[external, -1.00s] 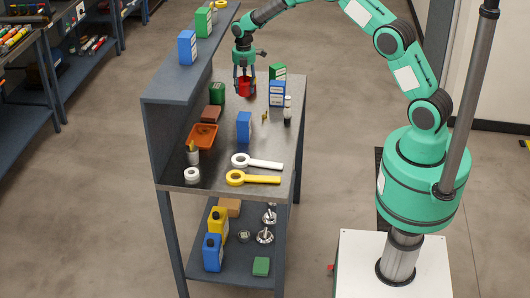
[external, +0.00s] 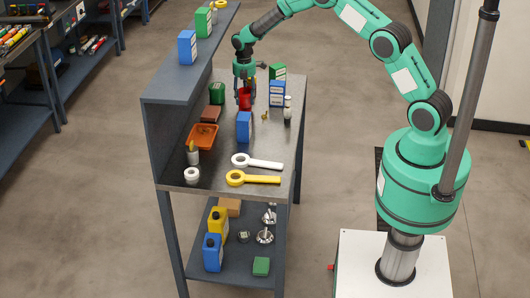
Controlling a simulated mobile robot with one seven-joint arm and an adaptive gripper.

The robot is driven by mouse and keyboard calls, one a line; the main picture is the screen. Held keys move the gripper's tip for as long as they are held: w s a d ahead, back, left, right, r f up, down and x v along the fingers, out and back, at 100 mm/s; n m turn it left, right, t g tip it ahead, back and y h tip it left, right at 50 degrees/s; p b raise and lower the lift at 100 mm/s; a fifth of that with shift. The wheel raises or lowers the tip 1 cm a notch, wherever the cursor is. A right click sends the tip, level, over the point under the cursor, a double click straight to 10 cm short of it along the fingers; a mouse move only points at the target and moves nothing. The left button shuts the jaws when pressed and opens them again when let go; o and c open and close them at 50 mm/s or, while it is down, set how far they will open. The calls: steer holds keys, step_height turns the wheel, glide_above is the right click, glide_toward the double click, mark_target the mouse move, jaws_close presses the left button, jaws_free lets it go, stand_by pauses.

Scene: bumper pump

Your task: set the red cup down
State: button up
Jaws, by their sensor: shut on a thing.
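The red cup (external: 245,99) is upright on or just above the grey bench top (external: 220,177), behind a blue box; I cannot tell whether its base touches the surface. My gripper (external: 244,90) points down from above and is shut on the red cup. Its fingers hide part of the cup's rim and sides. The lower part of the cup is partly covered by the blue box.
The blue box (external: 244,127) stands just in front of the cup. A green canister (external: 217,92) is to its left, and another blue box (external: 277,93) to its right. A white bottle (external: 287,107) stands farther right. A raised shelf (external: 180,72) borders the left side.

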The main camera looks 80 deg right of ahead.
steer(key=shift+f, duration=0.15)
steer(key=o, duration=1)
step_height(320, 180, up, 12)
steer(key=p, duration=0.1)
stand_by(0.4)
stand_by(0.4)
steer(key=shift+r, duration=0.2)
